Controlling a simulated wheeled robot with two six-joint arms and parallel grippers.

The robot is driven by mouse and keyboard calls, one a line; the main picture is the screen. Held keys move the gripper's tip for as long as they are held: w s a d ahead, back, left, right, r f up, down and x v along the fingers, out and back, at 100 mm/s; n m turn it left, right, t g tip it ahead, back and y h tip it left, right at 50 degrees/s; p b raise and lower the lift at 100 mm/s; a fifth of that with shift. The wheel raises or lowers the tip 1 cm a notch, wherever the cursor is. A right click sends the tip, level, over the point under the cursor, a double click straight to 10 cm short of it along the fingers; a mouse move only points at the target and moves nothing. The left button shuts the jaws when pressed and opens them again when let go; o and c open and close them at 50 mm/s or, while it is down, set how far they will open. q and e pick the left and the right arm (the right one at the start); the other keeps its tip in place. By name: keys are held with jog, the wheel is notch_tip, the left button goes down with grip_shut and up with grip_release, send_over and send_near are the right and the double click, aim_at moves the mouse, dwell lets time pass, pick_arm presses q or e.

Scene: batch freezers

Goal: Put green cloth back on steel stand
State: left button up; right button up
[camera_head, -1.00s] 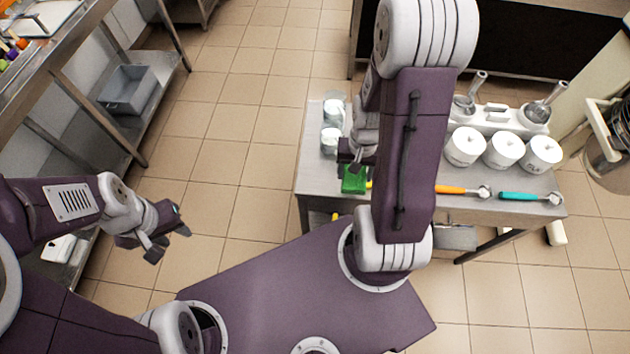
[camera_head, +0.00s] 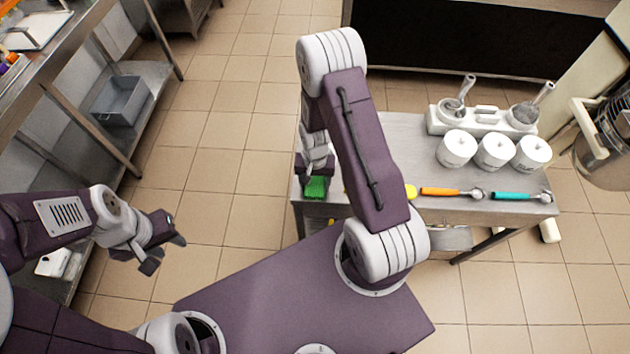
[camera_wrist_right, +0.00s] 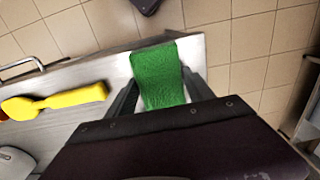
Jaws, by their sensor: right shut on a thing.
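The green cloth (camera_head: 316,187) is in my right gripper (camera_head: 315,180), over the left end of the steel stand (camera_head: 400,130). In the right wrist view the cloth (camera_wrist_right: 158,78) sits between the two fingers (camera_wrist_right: 160,95), with the steel top (camera_wrist_right: 115,70) behind and below it. I cannot tell whether the cloth touches the top. My left gripper (camera_head: 160,256) is empty, over the tiled floor at left, its fingers apart.
A yellow scoop (camera_wrist_right: 55,100) lies on the stand, with an orange scoop (camera_head: 450,192) and a teal scoop (camera_head: 515,196) to its right. Several white tubs (camera_head: 457,148) stand behind them. A grey bin (camera_head: 121,100) is on the left shelf.

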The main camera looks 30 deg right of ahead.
jog(key=shift+s+f, duration=0.1)
jog(key=o, duration=1.3)
